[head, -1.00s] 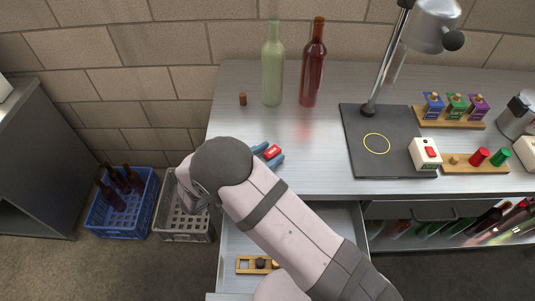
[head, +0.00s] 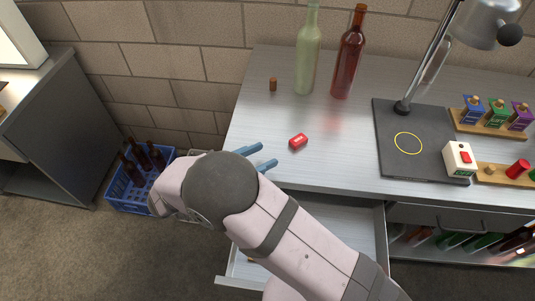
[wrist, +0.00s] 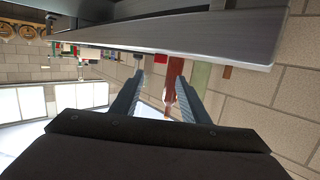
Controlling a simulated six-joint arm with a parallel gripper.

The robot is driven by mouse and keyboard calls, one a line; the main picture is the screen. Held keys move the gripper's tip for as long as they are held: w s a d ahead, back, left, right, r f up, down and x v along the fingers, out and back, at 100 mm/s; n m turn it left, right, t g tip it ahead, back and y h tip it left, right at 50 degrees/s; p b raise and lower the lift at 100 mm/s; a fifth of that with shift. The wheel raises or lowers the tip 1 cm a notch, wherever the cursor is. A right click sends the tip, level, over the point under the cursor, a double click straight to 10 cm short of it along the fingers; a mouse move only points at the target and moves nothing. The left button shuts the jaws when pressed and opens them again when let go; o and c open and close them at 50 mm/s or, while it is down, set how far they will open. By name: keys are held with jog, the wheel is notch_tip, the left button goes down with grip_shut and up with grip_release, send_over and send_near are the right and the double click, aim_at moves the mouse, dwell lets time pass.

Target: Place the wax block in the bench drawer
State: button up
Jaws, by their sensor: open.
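The wax block (head: 298,142), a small red block with a pale mark on top, lies on the bench top near its front edge in the head view. The wrist view shows a small red shape (wrist: 161,58) that looks like it. My gripper (head: 260,157) is open and empty, its blue fingers left of the block and apart from it. The bench drawer (head: 345,222) is pulled out below the bench top. My arm hides much of its inside.
A green bottle (head: 308,55), a red bottle (head: 349,55) and a cork (head: 273,84) stand at the back. A dark mat (head: 400,165) with a lamp (head: 485,22) and a switch box (head: 460,158) lies right. A blue crate (head: 120,196) holds dark bottles on the floor.

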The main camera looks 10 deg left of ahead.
aim_at(299, 139)
jog(key=o, duration=0.5)
jog(key=shift+s, duration=0.1)
